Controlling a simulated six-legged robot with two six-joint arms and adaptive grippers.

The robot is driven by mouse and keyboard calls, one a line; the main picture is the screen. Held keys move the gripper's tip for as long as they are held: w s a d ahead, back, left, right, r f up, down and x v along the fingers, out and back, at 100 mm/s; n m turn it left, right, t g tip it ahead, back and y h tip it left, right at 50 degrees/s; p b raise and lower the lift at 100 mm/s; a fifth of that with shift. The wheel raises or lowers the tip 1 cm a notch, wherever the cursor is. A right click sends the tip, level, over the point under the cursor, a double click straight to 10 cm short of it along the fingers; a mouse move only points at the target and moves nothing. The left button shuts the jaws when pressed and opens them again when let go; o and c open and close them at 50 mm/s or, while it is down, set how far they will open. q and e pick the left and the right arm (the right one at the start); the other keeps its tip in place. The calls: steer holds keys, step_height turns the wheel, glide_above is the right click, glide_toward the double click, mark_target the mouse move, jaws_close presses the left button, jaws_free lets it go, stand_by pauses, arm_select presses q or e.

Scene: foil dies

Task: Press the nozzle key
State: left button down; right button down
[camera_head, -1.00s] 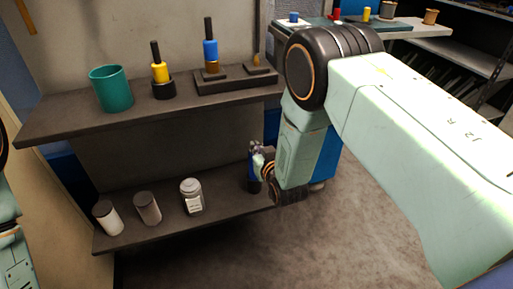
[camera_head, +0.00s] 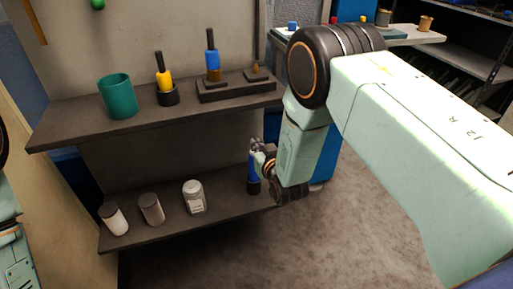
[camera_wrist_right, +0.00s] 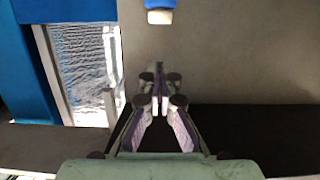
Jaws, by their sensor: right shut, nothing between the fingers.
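An upright blue cylinder with a dark base (camera_head: 253,183) stands at the right end of the lower shelf in the head view. I cannot tell whether it carries the nozzle key; no key is clearly visible. My right gripper (camera_head: 258,148) is at the top of this cylinder, partly covering it. Whether they touch is unclear. In the right wrist view, my right gripper (camera_wrist_right: 158,72) is shut and empty. A blue piece with a pale end (camera_wrist_right: 160,12) shows ahead of it at the top edge. My left gripper is out of view.
On the lower shelf (camera_head: 160,232) stand a white-labelled jar (camera_head: 194,198) and two grey-topped containers. Open floor lies at right.

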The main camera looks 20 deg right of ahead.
steer(key=p+v, duration=0.2)
steer(key=v, duration=0.6)
steer(key=shift+s+p, duration=0.3)
steer(key=shift+p, duration=0.05)
steer(key=shift+s, duration=0.1)
